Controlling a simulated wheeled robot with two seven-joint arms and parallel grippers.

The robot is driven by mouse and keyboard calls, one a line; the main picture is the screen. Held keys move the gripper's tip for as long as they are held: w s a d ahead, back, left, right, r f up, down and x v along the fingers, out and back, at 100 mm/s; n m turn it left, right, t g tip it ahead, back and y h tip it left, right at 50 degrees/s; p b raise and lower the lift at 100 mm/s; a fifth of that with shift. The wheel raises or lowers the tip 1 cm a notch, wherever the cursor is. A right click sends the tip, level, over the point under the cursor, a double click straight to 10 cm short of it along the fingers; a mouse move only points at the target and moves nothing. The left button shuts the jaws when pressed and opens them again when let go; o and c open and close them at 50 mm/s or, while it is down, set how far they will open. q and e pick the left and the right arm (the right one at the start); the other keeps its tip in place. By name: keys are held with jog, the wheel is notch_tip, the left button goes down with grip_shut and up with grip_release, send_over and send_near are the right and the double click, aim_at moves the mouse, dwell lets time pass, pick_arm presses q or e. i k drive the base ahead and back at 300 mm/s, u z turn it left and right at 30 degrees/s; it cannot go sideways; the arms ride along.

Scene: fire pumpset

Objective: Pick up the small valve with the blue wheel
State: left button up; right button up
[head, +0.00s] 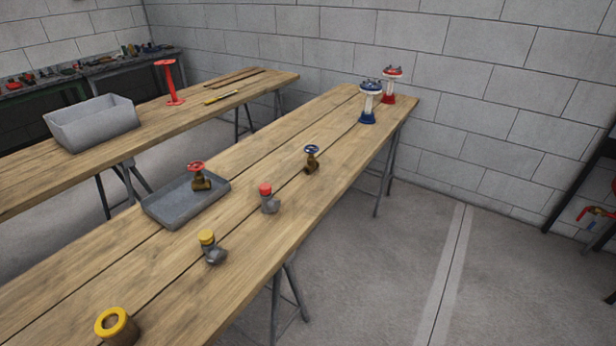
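The small valve with the blue wheel (312,160) stands upright on the near wooden table (335,128), right of the table's middle in the head view. Its body is brass-brown and its blue wheel is on top. Bare wood surrounds it and nothing touches it. A similar valve with a red wheel (199,177) stands in a grey tray (161,217) to its left. Neither of my grippers shows in the head view.
A fitting with a red cap (267,198), one with a yellow cap (211,247) and a yellow-ringed cylinder (117,326) stand nearer on the table. A blue-and-white hydrant-like piece (369,102) and a red-and-white one (391,86) stand at the far end. A grey bin (92,122) sits on the other table.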

aim_at(313, 164)
jog(key=z, duration=1.5)
jog(key=i, duration=3.65)
jog(key=u, duration=1.7)
